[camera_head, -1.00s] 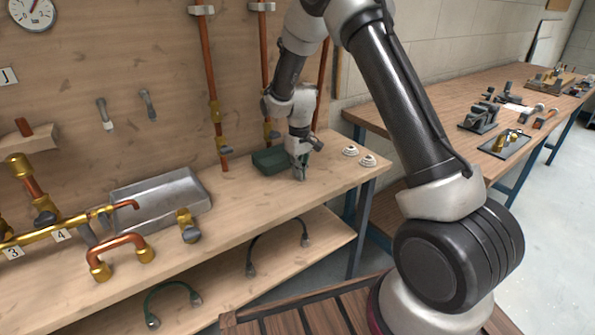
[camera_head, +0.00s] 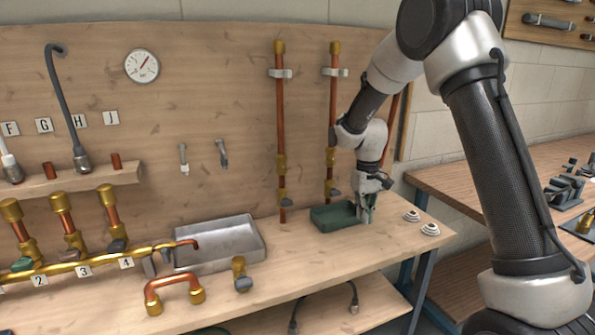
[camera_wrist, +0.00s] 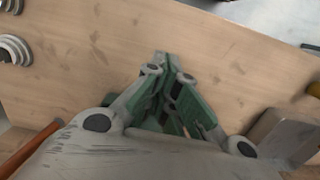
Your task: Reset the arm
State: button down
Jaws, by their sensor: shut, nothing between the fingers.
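My gripper (camera_head: 367,217) is at the right part of the wooden bench, by the right end of a small green tray (camera_head: 322,226). It points down, with its fingertips close to the bench top; whether they touch it I cannot tell. In the wrist view my gripper (camera_wrist: 162,58) has its green-padded fingers together, with nothing between them, over bare wood. My arm reaches in from the upper right of the head view, bent at the elbow.
Two white stepped discs (camera_head: 430,229) lie right of my gripper. Upright copper pipes (camera_head: 333,130) stand on the back panel behind it. A metal tray (camera_head: 222,244), a copper U-pipe (camera_head: 174,288) and a brass fitting (camera_head: 241,275) are left. Bare bench lies in front.

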jog(key=s+d+r+m+t, duration=0.1)
jog(key=s+d+r, duration=0.2)
jog(key=s+r, duration=0.3)
jog(key=s+d+r+m+t, duration=0.1)
jog(key=s+d+r, duration=0.3)
jog(key=s, duration=1.1)
jog(key=s+d+r+m+t, duration=0.1)
jog(key=s+d+r+t, duration=0.2)
jog(key=s+r, duration=0.7)
jog(key=shift+s+d+r, duration=0.2)
jog(key=shift+s+d, duration=0.05)
jog(key=shift+s, duration=0.2)
